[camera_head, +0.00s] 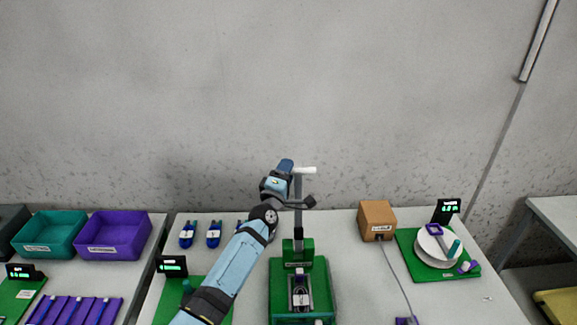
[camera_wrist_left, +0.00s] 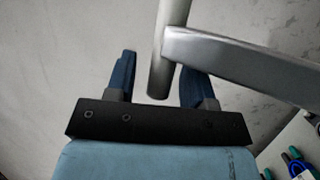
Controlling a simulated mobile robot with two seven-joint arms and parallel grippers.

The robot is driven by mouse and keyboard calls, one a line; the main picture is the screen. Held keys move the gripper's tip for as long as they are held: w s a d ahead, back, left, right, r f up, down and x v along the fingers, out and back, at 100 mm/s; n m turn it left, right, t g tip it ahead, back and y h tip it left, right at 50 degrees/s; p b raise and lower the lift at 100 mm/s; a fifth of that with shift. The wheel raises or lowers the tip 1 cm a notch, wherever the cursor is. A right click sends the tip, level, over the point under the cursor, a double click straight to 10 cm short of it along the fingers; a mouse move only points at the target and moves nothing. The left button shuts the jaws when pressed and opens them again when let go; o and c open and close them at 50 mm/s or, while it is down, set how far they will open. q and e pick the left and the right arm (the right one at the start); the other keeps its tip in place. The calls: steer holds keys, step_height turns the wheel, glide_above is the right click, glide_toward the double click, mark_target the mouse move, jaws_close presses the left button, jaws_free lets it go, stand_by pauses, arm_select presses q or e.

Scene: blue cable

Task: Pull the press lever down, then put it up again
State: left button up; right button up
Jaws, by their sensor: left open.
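The press (camera_head: 297,247) stands on a green base at the middle of the table. Its grey lever (camera_head: 298,215) points straight up and ends in a pale crossbar handle (camera_head: 306,170). My left gripper (camera_head: 287,164) is at the top of the lever, beside the left end of the handle. In the left wrist view, the handle (camera_wrist_left: 159,80) lies between the two blue fingers of my open left gripper (camera_wrist_left: 157,62), with a gap on the left side. The lever bar (camera_wrist_left: 240,65) runs off to the right. My right gripper is not in view.
A brown box (camera_head: 377,220) and a green mat with a white spool (camera_head: 438,248) stand right of the press. Purple (camera_head: 113,236) and teal (camera_head: 50,234) bins are at the left. Several blue connectors (camera_head: 213,234) lie behind my left arm. The wall is behind.

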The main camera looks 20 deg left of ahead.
arm_select(q)
steer(key=shift+x, duration=0.9)
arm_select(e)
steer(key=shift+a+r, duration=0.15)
arm_select(q)
steer(key=shift+c, duration=0.3)
jaws_close()
steer(key=shift+s+d+f+b, duration=0.15)
steer(key=shift+s+d+b, duration=0.1)
steer(key=shift+s+b, duration=0.3)
steer(key=s+d+m+t+h+b, duration=0.4)
steer(key=s+d+m+t+b, duration=0.1)
steer(key=s+b, duration=0.8)
steer(key=shift+d+r+m+t+h+b, duration=0.3)
steer(key=shift+d+r+m+t+h, duration=0.15)
steer(key=shift+d, duration=0.3)
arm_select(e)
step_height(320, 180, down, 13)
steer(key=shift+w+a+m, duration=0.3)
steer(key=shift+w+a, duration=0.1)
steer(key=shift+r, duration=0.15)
